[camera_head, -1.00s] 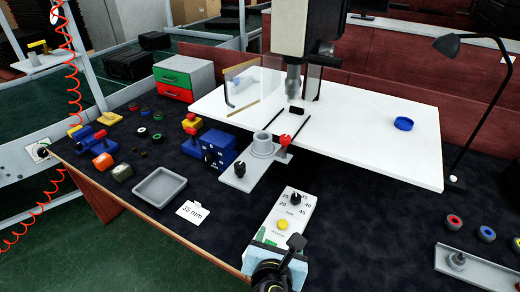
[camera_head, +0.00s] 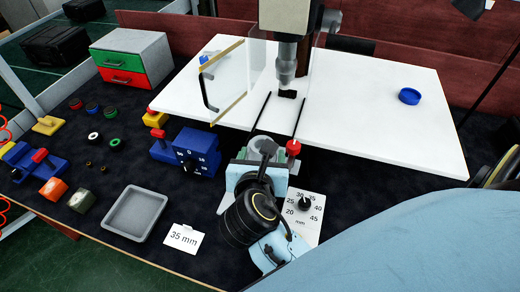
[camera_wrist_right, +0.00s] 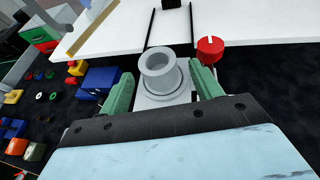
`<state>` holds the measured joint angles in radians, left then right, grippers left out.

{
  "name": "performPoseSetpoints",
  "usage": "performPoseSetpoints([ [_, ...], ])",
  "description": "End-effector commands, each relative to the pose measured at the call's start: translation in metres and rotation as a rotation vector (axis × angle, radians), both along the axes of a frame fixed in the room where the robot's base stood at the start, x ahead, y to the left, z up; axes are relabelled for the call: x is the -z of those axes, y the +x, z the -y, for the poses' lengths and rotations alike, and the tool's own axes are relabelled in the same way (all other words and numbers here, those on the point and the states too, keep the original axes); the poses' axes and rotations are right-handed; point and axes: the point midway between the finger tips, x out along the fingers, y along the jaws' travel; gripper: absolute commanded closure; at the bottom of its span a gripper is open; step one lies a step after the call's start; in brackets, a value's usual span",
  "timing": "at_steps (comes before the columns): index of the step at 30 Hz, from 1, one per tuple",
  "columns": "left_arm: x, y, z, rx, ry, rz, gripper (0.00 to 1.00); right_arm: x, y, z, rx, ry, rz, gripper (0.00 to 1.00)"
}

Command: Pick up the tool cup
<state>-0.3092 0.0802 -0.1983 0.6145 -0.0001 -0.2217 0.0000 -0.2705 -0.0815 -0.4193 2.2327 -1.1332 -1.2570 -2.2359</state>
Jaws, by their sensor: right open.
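The tool cup (camera_head: 263,145) is a grey, round, open-topped cup standing upright on a grey plate in front of the machine. My right gripper (camera_head: 260,158) reaches it from the front and partly hides it in the head view. In the right wrist view, the cup (camera_wrist_right: 160,66) stands between the two green fingers of my open right gripper (camera_wrist_right: 161,77). A gap shows between the cup and each finger, so the cup is not clamped. My left gripper is not in view.
A red knob (camera_wrist_right: 210,48) stands just right of the cup. The white table (camera_head: 375,125) and the machine's spindle (camera_head: 287,65) lie behind it. A blue dial box (camera_head: 190,153), a grey tray (camera_head: 138,212) and a 35 mm card (camera_head: 183,237) are to the left.

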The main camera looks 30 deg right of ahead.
Motion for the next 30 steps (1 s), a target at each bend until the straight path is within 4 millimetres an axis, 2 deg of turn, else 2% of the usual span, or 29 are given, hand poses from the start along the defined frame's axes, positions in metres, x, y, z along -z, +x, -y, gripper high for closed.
performPoseSetpoints([
  [2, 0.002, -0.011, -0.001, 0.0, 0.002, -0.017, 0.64, 0.005, 0.011, 0.008, 0.0, -0.002, 0.002, 0.36],
  [5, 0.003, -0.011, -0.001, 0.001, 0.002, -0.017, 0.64, 0.01, 0.019, 0.014, 0.0, -0.001, 0.002, 0.36],
  [13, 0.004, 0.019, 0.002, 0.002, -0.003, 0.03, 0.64, 0.02, 0.038, 0.027, 0.001, -0.001, 0.002, 0.36],
  [18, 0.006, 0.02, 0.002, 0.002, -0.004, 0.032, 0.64, 0.03, 0.056, 0.04, 0.0, 0.0, 0.0, 0.36],
  [28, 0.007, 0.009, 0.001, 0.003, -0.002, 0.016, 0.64, 0.032, 0.062, 0.044, -0.002, 0.001, 0.0, 0.36],
  [30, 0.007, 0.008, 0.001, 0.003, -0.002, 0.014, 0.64, 0.032, 0.062, 0.045, -0.001, 0.0, 0.0, 0.45],
])
